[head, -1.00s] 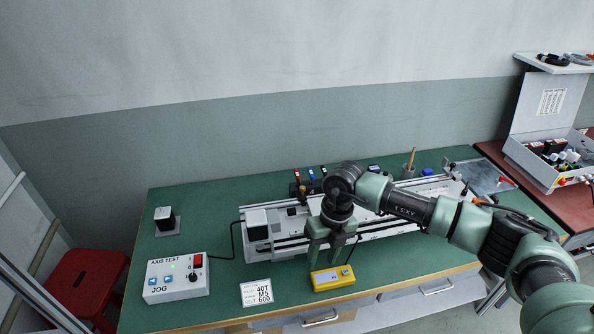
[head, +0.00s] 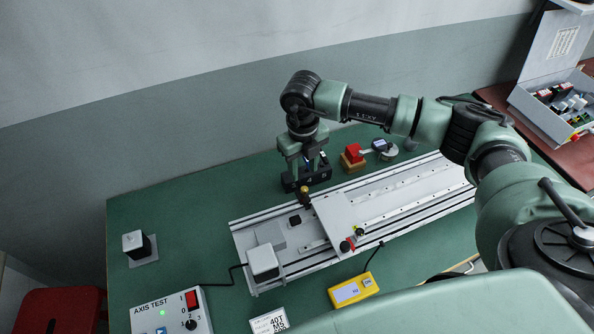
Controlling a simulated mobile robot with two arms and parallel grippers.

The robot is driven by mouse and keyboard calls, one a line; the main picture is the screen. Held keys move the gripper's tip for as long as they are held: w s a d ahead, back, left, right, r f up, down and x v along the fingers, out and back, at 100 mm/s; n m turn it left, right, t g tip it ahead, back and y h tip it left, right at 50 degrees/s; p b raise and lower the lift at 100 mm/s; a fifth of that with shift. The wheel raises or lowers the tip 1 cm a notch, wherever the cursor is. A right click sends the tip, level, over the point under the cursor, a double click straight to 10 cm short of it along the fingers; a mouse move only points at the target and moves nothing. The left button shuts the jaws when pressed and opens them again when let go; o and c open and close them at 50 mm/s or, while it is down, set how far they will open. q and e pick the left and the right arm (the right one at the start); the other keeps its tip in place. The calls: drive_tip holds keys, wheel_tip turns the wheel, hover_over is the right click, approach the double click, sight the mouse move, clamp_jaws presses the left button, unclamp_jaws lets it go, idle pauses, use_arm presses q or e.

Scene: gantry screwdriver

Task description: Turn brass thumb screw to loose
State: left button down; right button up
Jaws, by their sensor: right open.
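The brass thumb screw (head: 304,191) stands up at the back edge of the gantry (head: 395,196), near its left half, just in front of a black tool rack (head: 319,178). My right gripper (head: 304,168) points down over this rack, behind the brass screw and apart from it as far as I can tell. Its jaws are open. A blue tool handle shows between or behind its fingers; whether the fingers touch it I cannot tell. The gripper hides most of the rack's tools. My left gripper is out of view.
A red block on a wooden base (head: 353,157) and a small gauge (head: 383,149) stand right of the rack. A yellow meter (head: 353,290) and a white AXIS TEST box (head: 170,312) lie in front.

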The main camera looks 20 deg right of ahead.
sight(304, 189)
drive_tip(key=f, duration=0.1)
drive_tip(key=f+p, duration=0.1)
drive_tip(key=f, duration=0.1)
drive_tip(key=shift+s+f+p, duration=0.3)
drive_tip(key=shift+s, duration=0.1)
drive_tip(key=f, duration=0.3)
drive_tip(key=shift+w+d+f+p, duration=0.1)
drive_tip(key=shift+w+p, duration=0.1)
drive_tip(key=shift+p, duration=0.2)
drive_tip(key=shift+f, duration=0.25)
clamp_jaws()
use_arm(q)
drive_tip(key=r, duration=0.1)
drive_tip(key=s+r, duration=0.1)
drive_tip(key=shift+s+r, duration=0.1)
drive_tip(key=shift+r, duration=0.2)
